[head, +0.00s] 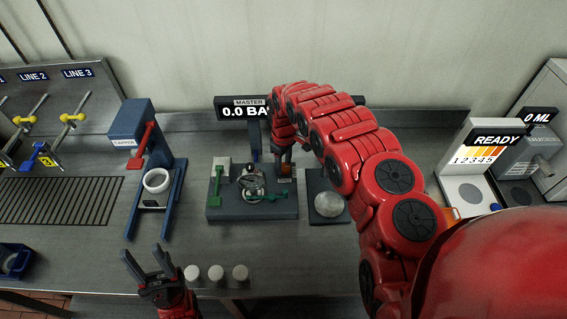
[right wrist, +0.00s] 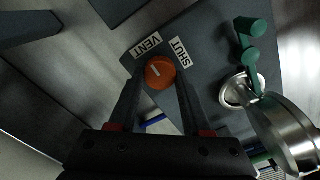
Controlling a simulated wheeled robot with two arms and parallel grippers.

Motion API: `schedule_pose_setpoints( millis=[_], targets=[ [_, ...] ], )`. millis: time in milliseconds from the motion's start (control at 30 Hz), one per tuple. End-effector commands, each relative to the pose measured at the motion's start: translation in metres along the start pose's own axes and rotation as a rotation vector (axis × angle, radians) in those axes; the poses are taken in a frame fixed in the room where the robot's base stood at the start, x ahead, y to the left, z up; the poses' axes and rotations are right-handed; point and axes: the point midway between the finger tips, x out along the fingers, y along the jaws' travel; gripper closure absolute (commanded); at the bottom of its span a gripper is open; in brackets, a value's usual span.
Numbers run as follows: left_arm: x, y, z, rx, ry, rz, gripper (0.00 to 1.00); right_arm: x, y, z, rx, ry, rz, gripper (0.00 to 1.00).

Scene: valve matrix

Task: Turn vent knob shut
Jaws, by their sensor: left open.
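The vent knob (right wrist: 160,72) is a round orange knob with a white pointer line, seen in the right wrist view. The line points up-left, towards the VENT label (right wrist: 147,46); the SHUT label (right wrist: 181,53) is at its upper right. My right gripper (right wrist: 160,82) has a finger on each side of the knob, close against it. In the head view, my right gripper (head: 284,156) reaches down at the back of the dark fixture plate (head: 240,213), and the knob is mostly hidden there. My left gripper (head: 150,265) is open and empty at the front left.
A green-handled valve and metal vessel (head: 253,182) stand on the plate beside the right gripper. A master display (head: 240,108) is behind. Three white caps (head: 215,273) lie near the left gripper. A blue capper stand (head: 130,122) is further left.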

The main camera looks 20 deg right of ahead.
Motion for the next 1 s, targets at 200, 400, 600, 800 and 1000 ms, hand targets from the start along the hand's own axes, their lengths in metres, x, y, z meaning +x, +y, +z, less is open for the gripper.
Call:
schedule_pose_setpoints(
  millis=[200, 400, 600, 800, 1000],
  targets=[
    [0.000, 0.000, 0.000, 0.000, 0.000, 0.000, 0.50, 0.000, 0.000, 0.000, 0.000, 0.001, 0.000, 1.00],
    [-0.004, 0.000, 0.001, 0.000, 0.000, 0.000, 0.50, 0.001, 0.000, 0.000, 0.017, 0.001, 0.000, 1.00],
    [-0.019, 0.001, 0.003, 0.000, 0.000, 0.000, 0.50, 0.004, 0.001, -0.001, 0.094, 0.001, 0.001, 1.00],
    [-0.043, 0.002, 0.007, 0.000, 0.000, 0.000, 0.50, 0.006, 0.001, -0.001, 0.242, 0.002, 0.000, 1.00],
    [-0.067, 0.003, 0.011, 0.000, 0.000, 0.000, 0.50, 0.005, 0.001, -0.001, 0.431, 0.002, 0.000, 1.00]
  ],
)
